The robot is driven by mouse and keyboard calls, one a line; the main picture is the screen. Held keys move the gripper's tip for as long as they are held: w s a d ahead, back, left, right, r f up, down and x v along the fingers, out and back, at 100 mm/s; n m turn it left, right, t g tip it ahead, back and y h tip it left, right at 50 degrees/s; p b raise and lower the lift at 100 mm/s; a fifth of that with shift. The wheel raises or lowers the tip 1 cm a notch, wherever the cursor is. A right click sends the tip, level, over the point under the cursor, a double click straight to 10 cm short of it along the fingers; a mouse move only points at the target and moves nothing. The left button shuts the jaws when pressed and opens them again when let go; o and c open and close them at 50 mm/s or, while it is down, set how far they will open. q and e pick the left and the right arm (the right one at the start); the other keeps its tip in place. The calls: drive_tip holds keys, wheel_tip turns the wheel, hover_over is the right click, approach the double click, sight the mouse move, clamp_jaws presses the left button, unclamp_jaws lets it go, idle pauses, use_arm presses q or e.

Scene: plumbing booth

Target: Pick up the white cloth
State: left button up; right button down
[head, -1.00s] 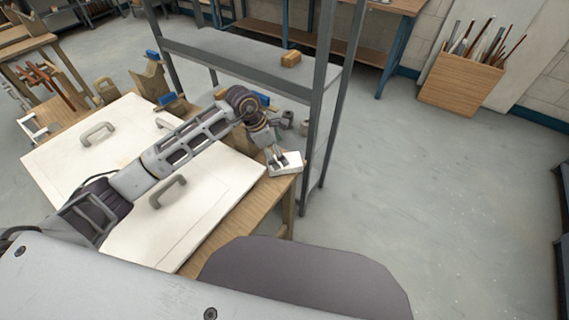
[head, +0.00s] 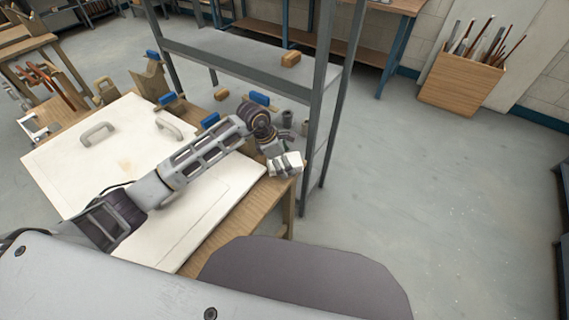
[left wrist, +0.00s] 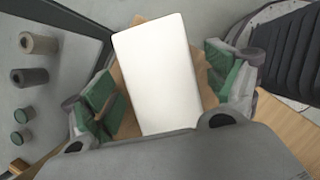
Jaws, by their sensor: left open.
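The white cloth (head: 293,158) is a flat white rectangle at the right corner of the wooden workbench (head: 236,216). The left wrist view shows it as a plain white block-like shape (left wrist: 156,62), slightly tilted, with wood behind it. My left gripper (head: 284,167) is over the cloth at that corner. In the left wrist view my left gripper (left wrist: 163,88) is open, with a green-padded finger on each side of the cloth. The gripper body hides the cloth's near end. I cannot tell whether the fingers touch it. My right gripper is not in view.
A grey metal shelf frame (head: 318,105) stands close behind the bench corner. White panels with handles (head: 98,133) lie on the bench. Small spools (left wrist: 38,43) show beside the shelf post in the left wrist view. Open floor (head: 430,200) lies to the right.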

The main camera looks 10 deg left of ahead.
use_arm(q)
drive_tip(key=c, duration=1.2)
drive_tip(key=shift+r, duration=0.1)
drive_tip(key=shift+r, duration=4.9)
drive_tip(key=o, duration=0.4)
drive_tip(key=shift+c, duration=1.1)
